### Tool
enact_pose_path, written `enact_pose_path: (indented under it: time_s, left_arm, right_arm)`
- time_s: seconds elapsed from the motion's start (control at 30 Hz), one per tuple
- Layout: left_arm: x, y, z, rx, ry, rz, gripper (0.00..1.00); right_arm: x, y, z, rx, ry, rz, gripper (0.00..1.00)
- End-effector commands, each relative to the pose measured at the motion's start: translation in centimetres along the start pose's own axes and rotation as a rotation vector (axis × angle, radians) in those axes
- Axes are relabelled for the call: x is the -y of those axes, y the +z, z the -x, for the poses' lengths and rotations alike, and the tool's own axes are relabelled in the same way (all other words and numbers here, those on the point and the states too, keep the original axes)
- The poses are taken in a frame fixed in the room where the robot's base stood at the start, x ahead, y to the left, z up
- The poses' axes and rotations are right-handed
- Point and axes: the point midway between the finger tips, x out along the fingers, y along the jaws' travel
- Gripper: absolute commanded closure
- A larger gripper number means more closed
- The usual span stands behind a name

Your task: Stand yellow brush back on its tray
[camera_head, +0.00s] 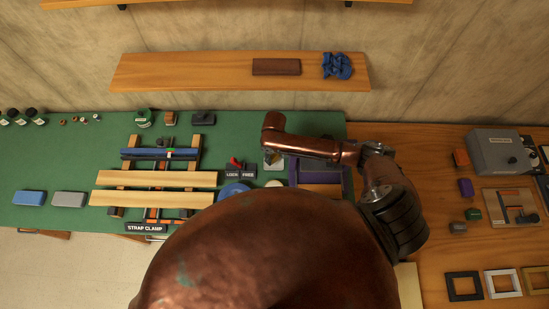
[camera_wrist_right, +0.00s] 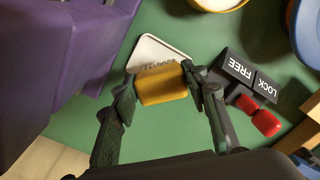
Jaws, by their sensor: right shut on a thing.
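The yellow brush (camera_wrist_right: 163,88) is between the fingertips of my right gripper (camera_wrist_right: 160,86) in the right wrist view. The gripper is shut on it. I cannot tell whether the bristles touch the tray. In the head view my right gripper (camera_head: 272,156) is mostly hidden under the copper wrist, and the tray (camera_head: 274,167) shows partly below it. My left gripper is not in view.
A purple bin (camera_wrist_right: 85,50) stands close on the left in the wrist view. A black LOCK/FREE block (camera_wrist_right: 247,72) with a red lever (camera_wrist_right: 257,115) is close on the right. A yellow-rimmed bowl (camera_wrist_right: 218,4) lies beyond the tray. Strap clamp boards (camera_head: 155,178) are left in the head view.

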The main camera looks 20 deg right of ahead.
Motion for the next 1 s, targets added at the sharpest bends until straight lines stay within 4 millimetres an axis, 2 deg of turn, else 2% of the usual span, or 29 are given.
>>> enact_pose_path:
  time_s: [0.1, 0.3, 0.7, 0.73, 0.93, 1.0]
  left_arm:
    - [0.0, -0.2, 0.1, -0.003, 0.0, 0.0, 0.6]
    - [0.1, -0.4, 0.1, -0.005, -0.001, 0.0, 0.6]
    - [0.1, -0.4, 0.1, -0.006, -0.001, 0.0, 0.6]
    - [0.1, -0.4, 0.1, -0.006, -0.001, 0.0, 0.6]
    - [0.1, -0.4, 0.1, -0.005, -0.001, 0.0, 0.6]
    - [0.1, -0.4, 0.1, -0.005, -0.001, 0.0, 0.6]
  right_arm:
    - [-0.6, -0.5, -0.9, 0.001, 0.002, -0.001, 0.78]
    - [-0.5, -0.4, -3.5, 0.001, 0.001, -0.001, 0.78]
    - [-0.5, -0.4, -4.0, 0.0, 0.001, 0.0, 0.78]
    - [-0.5, -0.4, -4.0, 0.0, 0.001, 0.0, 0.57]
    - [-0.5, -0.4, -3.9, 0.0, 0.001, 0.0, 0.43]
    - [-0.5, -0.4, -3.9, 0.0, 0.001, 0.0, 0.41]
